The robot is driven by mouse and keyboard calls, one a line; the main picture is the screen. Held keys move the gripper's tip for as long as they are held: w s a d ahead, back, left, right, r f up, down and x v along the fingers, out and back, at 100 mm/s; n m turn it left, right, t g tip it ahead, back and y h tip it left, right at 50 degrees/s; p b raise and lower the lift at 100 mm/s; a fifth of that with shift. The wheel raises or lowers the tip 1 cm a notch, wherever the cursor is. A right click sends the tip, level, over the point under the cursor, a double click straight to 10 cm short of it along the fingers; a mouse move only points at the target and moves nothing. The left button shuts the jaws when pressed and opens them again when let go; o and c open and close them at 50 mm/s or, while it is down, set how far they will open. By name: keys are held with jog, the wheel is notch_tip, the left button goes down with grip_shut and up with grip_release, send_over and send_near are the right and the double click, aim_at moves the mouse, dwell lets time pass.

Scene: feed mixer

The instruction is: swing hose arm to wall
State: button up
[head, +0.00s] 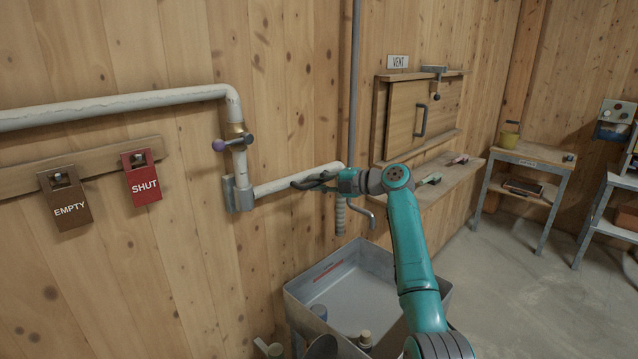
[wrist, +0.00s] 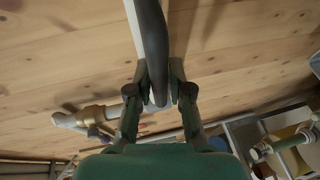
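The hose arm (head: 283,184) is a white pipe that runs right from a grey wall hinge (head: 240,194), standing out from the wood wall. A ribbed hose end (head: 340,216) hangs at its far end. My gripper (head: 322,181) is at the outer part of the arm. In the wrist view, a dark curved bar (wrist: 153,40) passes between my gripper's fingers (wrist: 159,92), which look closed against both sides of it. A strip of white pipe (wrist: 133,22) shows behind the bar. My gripper hides part of the arm's end in the head view.
A grey bin (head: 335,282) with containers stands below the hose arm. A purple-knobbed valve (head: 232,144) sits above the hinge. EMPTY (head: 68,200) and SHUT (head: 143,178) signs hang at left. A vent hatch (head: 410,118) and shelf are at right. Wall left of the hinge is largely flat.

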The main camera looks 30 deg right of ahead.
jog(key=shift+o, duration=1)
jog(key=v, duration=1.2)
